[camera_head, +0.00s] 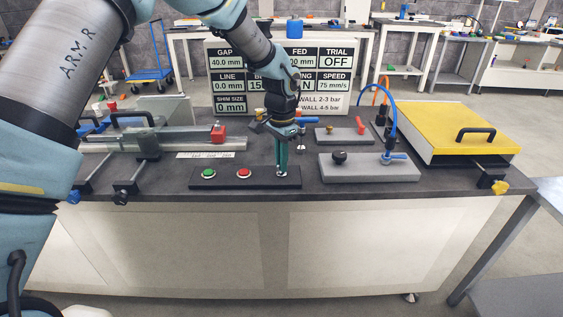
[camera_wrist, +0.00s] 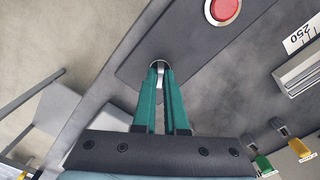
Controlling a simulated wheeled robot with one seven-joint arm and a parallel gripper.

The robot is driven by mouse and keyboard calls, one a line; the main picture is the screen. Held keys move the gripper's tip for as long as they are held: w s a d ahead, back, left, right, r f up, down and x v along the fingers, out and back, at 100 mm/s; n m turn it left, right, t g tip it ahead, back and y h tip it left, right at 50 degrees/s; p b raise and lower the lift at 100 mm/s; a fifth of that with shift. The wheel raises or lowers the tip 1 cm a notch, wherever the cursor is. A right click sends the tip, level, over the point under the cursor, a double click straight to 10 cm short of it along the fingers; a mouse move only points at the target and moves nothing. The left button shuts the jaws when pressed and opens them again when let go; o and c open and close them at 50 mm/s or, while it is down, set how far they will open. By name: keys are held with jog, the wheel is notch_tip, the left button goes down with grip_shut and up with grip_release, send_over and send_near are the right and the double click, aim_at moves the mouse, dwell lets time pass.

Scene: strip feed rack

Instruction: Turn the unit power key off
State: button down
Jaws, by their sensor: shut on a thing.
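The power key (camera_head: 282,174) sits at the right end of a low black control panel (camera_head: 262,182) near the bench's front edge. Only its round silver base shows clearly; the rest is mostly hidden by the green fingers. My gripper (camera_head: 281,166) points down from above and is shut on the key. In the wrist view the two green fingers of my gripper (camera_wrist: 159,72) close together at the key's silver ring (camera_wrist: 158,64). I cannot tell the key's turn angle.
A green button (camera_head: 208,174) and a red button (camera_head: 244,173) share the panel. A grey block with a black knob (camera_head: 339,157) stands to the right. A display board (camera_head: 225,62) behind reads TRIAL OFF. A yellow cover (camera_head: 440,127) is at the far right.

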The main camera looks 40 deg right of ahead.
jog(key=m, duration=0.3)
jog(key=shift+m, duration=0.3)
jog(key=shift+m+p, duration=0.3)
jog(key=shift+m, duration=1.5)
jog(key=c, duration=1)
grip_release()
jog(key=shift+o, duration=0.2)
notch_tip(320, 180, up, 11)
jog(key=b, duration=0.2)
jog(key=shift+b, duration=0.35)
jog(key=shift+f, duration=0.1)
